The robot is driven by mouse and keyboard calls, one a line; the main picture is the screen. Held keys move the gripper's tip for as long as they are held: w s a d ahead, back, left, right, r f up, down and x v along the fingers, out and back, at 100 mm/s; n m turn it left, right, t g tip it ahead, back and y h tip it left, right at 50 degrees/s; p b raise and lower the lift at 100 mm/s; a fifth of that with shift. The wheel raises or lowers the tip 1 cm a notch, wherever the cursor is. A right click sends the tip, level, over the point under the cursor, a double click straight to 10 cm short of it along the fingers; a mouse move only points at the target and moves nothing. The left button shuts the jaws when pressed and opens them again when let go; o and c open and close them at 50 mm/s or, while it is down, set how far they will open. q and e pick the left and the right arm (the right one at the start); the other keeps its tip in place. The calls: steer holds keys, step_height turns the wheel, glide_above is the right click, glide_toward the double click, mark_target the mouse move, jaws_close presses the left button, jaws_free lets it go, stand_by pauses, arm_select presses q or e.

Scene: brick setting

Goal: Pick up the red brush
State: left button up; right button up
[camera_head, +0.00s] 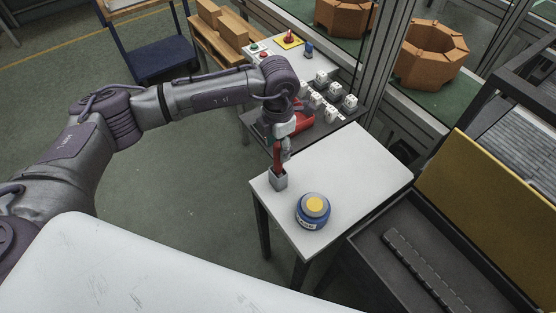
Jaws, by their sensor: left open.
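The red brush (277,160) stands upright in a small grey holder (278,180) near the left corner of the white table (355,165). Only part of its red handle shows above the holder; its lower end is hidden inside. My left gripper (283,150) points down at the brush handle from above, with its fingers open and close around or beside it. I cannot tell whether they touch the handle. My right gripper is not in view.
A dark open case (390,235) with a yellow panel is at right. The table's right part is clear.

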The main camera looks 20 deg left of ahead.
arm_select(q)
steer(key=shift+f, duration=0.15)
jaws_close()
